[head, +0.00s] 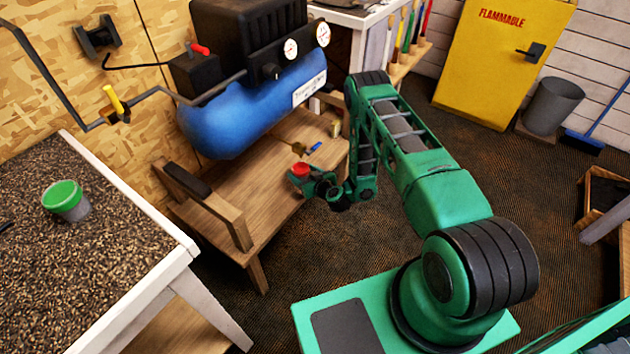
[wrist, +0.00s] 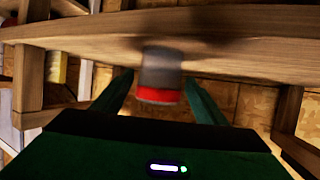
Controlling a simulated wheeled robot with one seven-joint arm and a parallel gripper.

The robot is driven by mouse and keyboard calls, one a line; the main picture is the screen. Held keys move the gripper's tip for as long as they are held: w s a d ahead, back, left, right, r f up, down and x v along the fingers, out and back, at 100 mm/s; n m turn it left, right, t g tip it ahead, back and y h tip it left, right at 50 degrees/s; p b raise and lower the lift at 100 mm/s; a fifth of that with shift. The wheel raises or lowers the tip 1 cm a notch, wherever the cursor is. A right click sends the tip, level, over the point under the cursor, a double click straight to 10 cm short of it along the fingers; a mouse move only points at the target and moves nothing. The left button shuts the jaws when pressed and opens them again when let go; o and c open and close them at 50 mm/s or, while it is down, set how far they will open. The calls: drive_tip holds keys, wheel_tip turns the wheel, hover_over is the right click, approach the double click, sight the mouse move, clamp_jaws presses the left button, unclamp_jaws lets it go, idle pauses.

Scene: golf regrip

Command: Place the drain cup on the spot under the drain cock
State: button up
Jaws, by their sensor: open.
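A grey cup with a red top (wrist: 160,78) is in the wrist view, between the two fingers of my gripper (wrist: 158,88). In the head view its red top (head: 301,169) shows at the front edge of the wooden bench (head: 232,181). My gripper (head: 311,184) is open around the cup, with a gap visible beside each finger in the wrist view. The cup's base appears to be against the bench, but I cannot tell whether it rests there. A brass fitting (head: 298,148) with a blue lever (head: 314,148), seemingly the drain cock, is just behind the cup. The spot is not distinguishable.
The blue compressor tank (head: 235,118) overhangs the bench. A green-rimmed cup (head: 66,200) stands on the speckled worktable (head: 110,245) at left. A yellow cabinet (head: 500,65) and a grey bin (head: 553,106) are at back right.

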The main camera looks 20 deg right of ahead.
sight(306, 176)
drive_tip(key=shift+v, duration=1.35)
drive_tip(key=shift+s+d, duration=0.3)
drive_tip(key=shift+s, duration=0.45)
drive_tip(key=shift+s+d+r, duration=0.1)
drive_tip(key=shift+s+r, duration=0.25)
drive_tip(key=shift+r, duration=0.05)
drive_tip(key=v, duration=0.5)
drive_tip(key=shift+r, duration=0.1)
